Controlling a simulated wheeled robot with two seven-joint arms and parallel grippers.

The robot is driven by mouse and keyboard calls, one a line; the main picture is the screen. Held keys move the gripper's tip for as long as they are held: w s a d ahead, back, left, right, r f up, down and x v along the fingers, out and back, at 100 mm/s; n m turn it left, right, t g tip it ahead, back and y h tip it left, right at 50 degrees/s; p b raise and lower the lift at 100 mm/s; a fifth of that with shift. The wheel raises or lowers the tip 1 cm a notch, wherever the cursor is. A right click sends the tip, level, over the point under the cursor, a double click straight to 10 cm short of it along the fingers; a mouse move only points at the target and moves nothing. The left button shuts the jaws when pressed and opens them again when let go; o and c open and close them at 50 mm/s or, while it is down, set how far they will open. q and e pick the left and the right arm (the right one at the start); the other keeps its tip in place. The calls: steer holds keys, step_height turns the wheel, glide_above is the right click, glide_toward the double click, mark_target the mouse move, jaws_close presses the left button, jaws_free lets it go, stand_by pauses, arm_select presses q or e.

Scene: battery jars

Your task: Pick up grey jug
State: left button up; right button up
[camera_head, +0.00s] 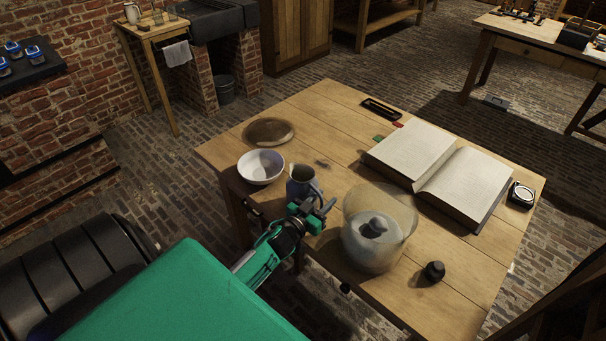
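The grey jug (299,181) stands upright near the front-left edge of the wooden table, its open mouth facing up. My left gripper (314,208) is at the near right side of the jug, by its handle. The fingers overlap the jug's lower right part in the picture, so I cannot tell whether they touch it or how far apart they are. The jug's base is partly hidden by the gripper. My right gripper is not in view.
A white bowl (261,167) stands just left of the jug. A large glass jar (378,235) stands close on the right, with a small black weight (433,271) beyond it. An open book (440,172) lies behind.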

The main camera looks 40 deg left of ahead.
arm_select(q)
steer(key=shift+w, duration=0.75)
jaws_close()
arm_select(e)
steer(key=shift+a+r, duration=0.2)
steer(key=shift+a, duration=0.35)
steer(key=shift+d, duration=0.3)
arm_select(q)
steer(key=shift+r, duration=0.1)
